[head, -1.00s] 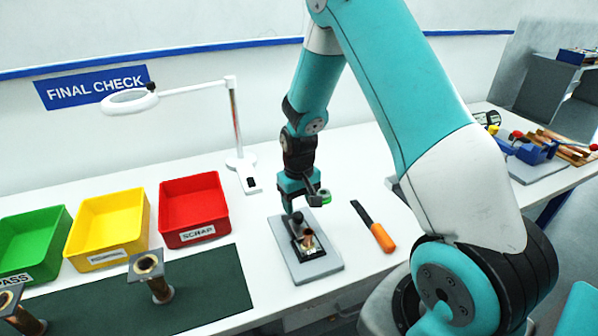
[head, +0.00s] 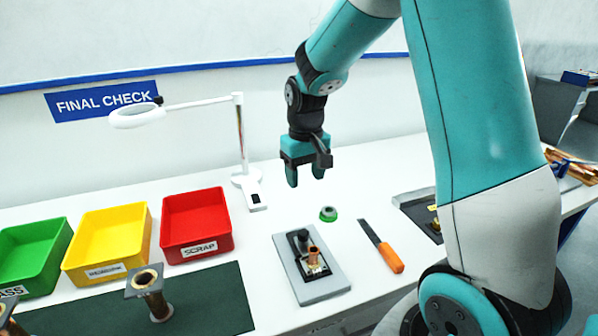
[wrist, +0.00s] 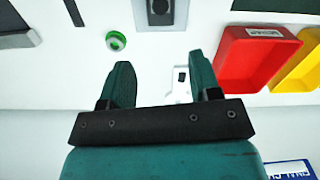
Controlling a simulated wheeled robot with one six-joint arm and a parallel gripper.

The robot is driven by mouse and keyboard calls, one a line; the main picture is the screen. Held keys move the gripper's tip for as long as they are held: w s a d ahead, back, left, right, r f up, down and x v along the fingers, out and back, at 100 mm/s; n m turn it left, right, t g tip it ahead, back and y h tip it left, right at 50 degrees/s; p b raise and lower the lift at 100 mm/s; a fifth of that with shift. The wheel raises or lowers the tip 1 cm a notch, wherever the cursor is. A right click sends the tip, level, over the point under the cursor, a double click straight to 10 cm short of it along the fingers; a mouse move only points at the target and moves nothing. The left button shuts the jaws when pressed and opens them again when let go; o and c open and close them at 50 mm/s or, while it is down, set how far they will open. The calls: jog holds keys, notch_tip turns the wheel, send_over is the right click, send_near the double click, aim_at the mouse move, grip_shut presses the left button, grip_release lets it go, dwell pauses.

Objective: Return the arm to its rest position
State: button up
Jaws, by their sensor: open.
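My arm is raised over the back of the white table. My gripper (head: 305,176) points down, open and empty, well above the table top. In the wrist view, my gripper (wrist: 163,85) shows its two teal fingers apart with nothing between them. Below and in front of it, a grey plate (head: 330,287) carries a black fixture (head: 299,240) with a copper-coloured part (head: 313,256) in it. A small green and grey round item (head: 328,214) lies behind the plate, also seen in the wrist view (wrist: 116,41).
A red SCRAP bin (head: 196,222), a yellow bin (head: 105,240) and a green bin (head: 30,256) stand at left. A white magnifier lamp (head: 240,140) rises near my gripper's left. An orange-handled tool (head: 390,257) lies right of the plate. Flanged metal parts (head: 148,280) stand on a dark mat (head: 215,300).

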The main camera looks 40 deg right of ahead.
jog(key=shift+a, duration=0.1)
jog(key=s+a+r+n+y+b, duration=0.1)
jog(key=s+a+r+n+y, duration=0.1)
jog(key=s+a, duration=0.8)
jog(key=s+a+r+n+y+b, duration=0.2)
jog(key=s+a+n, duration=0.4)
jog(key=s+a, duration=0.5)
jog(key=shift+s+a+r+n, duration=0.3)
jog(key=shift+s+r, duration=0.35)
jog(key=shift+r, duration=0.25)
